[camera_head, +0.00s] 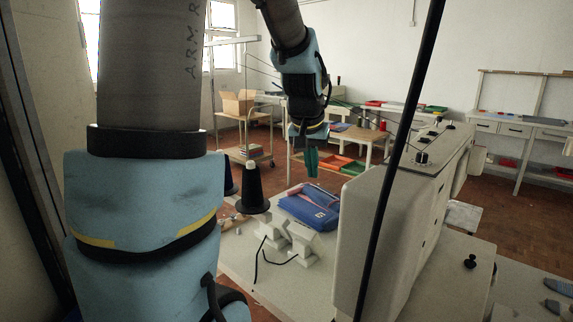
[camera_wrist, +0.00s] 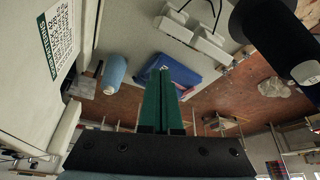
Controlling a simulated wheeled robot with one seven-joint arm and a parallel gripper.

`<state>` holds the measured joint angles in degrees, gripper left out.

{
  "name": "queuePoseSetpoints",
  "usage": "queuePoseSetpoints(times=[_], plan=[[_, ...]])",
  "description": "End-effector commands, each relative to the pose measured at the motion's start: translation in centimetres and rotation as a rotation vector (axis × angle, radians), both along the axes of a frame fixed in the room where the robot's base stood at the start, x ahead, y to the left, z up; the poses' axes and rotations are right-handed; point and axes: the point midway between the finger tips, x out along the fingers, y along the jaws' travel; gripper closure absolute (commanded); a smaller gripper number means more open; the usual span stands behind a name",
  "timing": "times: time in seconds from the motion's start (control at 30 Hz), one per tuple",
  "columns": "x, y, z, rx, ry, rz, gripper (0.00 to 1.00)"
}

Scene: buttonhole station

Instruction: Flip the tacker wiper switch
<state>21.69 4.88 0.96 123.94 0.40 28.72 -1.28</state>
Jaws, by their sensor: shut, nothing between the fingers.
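My gripper (camera_head: 312,172) hangs from my arm in the upper middle of the head view, pointing down, with its green fingers together and nothing between them. In the wrist view the fingers (camera_wrist: 160,76) also lie closed side by side. A large white machine (camera_head: 385,225) stands to the right of the gripper; its white body with a green-and-white label (camera_wrist: 60,27) shows at the left of the wrist view. I cannot make out the wiper switch for certain. Two small white boxes (camera_head: 300,238) with black cables sit on the table, apart from the fingers.
A black thread cone (camera_head: 252,192) and a blue pouch (camera_head: 312,207) are on the white table (camera_head: 238,262). The cone shows large at the wrist view's upper right (camera_wrist: 275,40). A thin black pole (camera_head: 402,150) crosses the head view. A trolley (camera_head: 245,140) and workbenches stand behind.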

Motion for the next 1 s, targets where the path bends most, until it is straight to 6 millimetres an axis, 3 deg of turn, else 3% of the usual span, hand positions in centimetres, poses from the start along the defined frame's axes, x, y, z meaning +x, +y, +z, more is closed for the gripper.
queuePoseSetpoints(times=[0.03, 0.2, 0.4, 0.57, 0.67, 0.77, 0.87, 1.0], plan=[[-1.8, 3.0, -2.0, 0.014, 0.044, 0.049, 1.00], [-8.1, 9.5, -7.0, 0.042, 0.165, 0.168, 1.00], [-12.7, 12.7, -9.6, 0.053, 0.239, 0.238, 1.00], [-13.4, 13.0, -10.0, 0.054, 0.250, 0.245, 1.00], [-12.7, 12.7, -9.7, 0.054, 0.241, 0.237, 1.00], [-10.3, 11.0, -8.5, 0.053, 0.214, 0.197, 1.00], [-5.9, 7.5, -5.8, 0.049, 0.160, 0.122, 1.00], [0.1, -0.3, 0.0, 0.032, 0.070, -0.013, 1.00]])
